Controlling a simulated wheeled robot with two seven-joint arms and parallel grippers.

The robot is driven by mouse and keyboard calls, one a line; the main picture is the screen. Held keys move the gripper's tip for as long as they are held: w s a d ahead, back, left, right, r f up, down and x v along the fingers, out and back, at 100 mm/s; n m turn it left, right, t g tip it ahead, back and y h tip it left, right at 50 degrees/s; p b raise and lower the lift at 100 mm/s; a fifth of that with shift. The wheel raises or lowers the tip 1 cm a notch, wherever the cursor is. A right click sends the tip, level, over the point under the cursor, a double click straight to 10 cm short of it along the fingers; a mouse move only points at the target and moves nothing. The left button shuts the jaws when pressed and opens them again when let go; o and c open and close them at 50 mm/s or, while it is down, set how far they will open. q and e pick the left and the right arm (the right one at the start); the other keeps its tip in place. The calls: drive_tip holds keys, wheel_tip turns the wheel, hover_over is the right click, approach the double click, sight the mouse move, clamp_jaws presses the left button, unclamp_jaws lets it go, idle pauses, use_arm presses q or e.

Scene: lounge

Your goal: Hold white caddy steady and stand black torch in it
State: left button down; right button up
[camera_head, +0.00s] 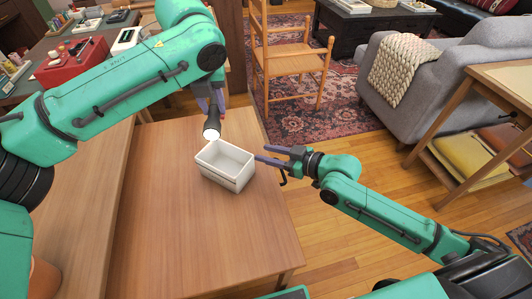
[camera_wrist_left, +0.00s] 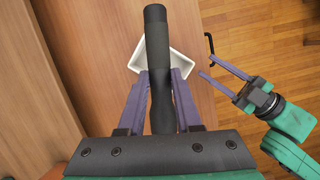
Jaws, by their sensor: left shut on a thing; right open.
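The white caddy (camera_head: 237,184) stands upright on the wooden table, open at the top, and its inside looks empty. It also shows in the left wrist view (camera_wrist_left: 185,65), partly hidden behind the torch. My left gripper (camera_head: 211,102) is shut on the black torch (camera_head: 211,123), which hangs just beyond the caddy's back left rim in the head view, its pale lens end lowest. The torch (camera_wrist_left: 156,38) runs between the purple fingers in the left wrist view. My right gripper (camera_head: 262,153) is open, its fingertips close to the caddy's right side; contact is unclear.
The wooden table (camera_head: 180,220) is bare in front of the caddy. A black hook-shaped piece (camera_head: 284,178) is at the table's right edge. A red toolbox (camera_head: 72,62) sits on a dark bench at back left. A wooden chair (camera_head: 290,60) and grey sofa (camera_head: 410,95) stand beyond.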

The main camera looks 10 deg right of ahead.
sight(233, 146)
drive_tip(key=shift+y, duration=0.3)
drive_tip(key=x, duration=1.2)
drive_tip(key=shift+s+a+r, duration=0.25)
drive_tip(key=shift+a, duration=0.2)
clamp_jaws()
idle(0.3)
